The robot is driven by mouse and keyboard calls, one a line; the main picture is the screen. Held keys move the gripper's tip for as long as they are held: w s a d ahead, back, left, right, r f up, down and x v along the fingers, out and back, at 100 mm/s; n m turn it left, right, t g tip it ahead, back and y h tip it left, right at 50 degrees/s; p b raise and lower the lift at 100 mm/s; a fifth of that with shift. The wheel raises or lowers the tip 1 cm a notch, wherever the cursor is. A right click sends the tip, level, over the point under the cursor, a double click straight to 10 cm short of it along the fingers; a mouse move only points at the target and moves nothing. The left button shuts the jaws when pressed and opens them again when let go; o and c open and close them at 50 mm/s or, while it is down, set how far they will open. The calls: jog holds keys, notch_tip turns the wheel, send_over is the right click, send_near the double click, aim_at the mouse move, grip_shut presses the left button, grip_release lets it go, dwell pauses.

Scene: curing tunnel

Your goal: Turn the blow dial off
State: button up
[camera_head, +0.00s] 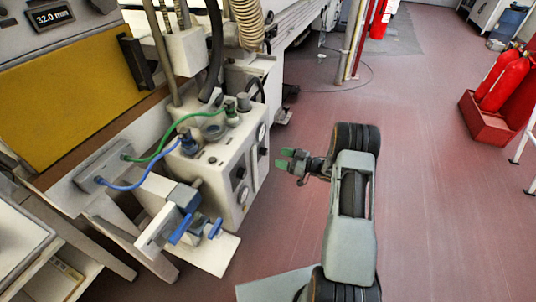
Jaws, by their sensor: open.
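A white control box (222,165) stands left of centre, with its front panel turned to the right. Two dark dials (240,173) and (243,195) sit on that panel, one above the other. I cannot tell which one is the blow dial, and their labels and pointer settings are too small to read. My gripper (284,158), with green fingertips, is open and empty. It is right of the panel in the picture, apart from it, and points left toward it.
Round gauges (261,133) sit on the panel's right part. Blue-handled valves (181,229) and a green hose (160,150) are on the left side. A yellow machine panel (70,90) rises behind. Red extinguishers (500,80) stand far right. The reddish floor (430,150) at right is clear.

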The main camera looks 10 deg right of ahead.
aim_at(264, 151)
jog(key=x, duration=0.6)
jog(key=shift+w+a, duration=0.2)
jog(key=shift+a, duration=0.1)
jog(key=shift+c, duration=0.2)
jog(key=c, duration=0.9)
jog(key=shift+b, duration=0.3)
